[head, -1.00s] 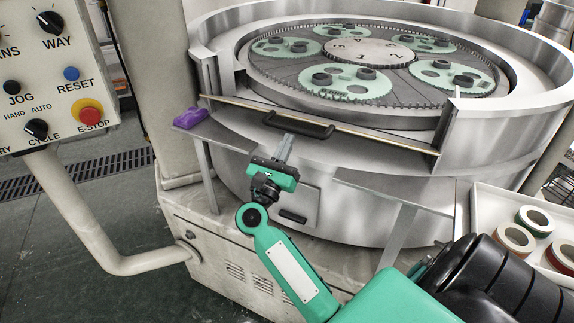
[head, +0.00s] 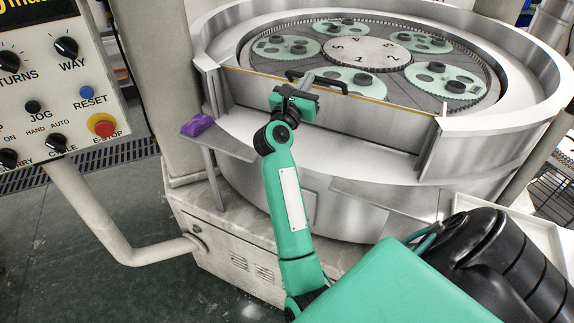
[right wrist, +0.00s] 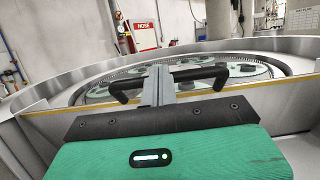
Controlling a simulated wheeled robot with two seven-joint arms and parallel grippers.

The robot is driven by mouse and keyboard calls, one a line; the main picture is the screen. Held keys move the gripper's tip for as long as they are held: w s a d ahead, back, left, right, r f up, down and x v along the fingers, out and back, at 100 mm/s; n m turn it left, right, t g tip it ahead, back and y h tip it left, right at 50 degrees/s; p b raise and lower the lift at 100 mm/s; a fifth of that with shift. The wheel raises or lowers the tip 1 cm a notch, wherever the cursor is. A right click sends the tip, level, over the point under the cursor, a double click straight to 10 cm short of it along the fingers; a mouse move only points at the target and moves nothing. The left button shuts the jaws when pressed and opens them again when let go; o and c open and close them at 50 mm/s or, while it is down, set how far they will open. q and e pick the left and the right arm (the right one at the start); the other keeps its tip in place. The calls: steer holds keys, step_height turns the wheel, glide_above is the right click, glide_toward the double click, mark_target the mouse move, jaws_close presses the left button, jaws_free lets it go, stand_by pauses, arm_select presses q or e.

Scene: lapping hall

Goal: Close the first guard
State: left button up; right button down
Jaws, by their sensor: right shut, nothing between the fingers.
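The guard is a grey metal panel (head: 335,116) with a yellow top edge, standing across the front opening of the round machine. Its black bar handle (head: 318,80) is at the top edge; in the right wrist view the handle (right wrist: 200,75) spans both sides of my fingers. My right gripper (head: 307,82) is shut and empty, its fingertips at the handle's left half. In the right wrist view the fingers (right wrist: 157,86) cross in front of the bar; whether they touch it I cannot tell. The left gripper is not in view.
Behind the guard lies a toothed ring with green carriers (head: 354,80) around a numbered hub (head: 366,52). A purple object (head: 197,125) lies on the ledge at left. A control panel (head: 52,92) with a red E-stop stands further left. A white tray (head: 510,222) is at right.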

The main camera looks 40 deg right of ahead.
steer(key=shift+p+x, duration=0.3)
steer(key=shift+x, duration=2.5)
steer(key=shift+r, duration=0.1)
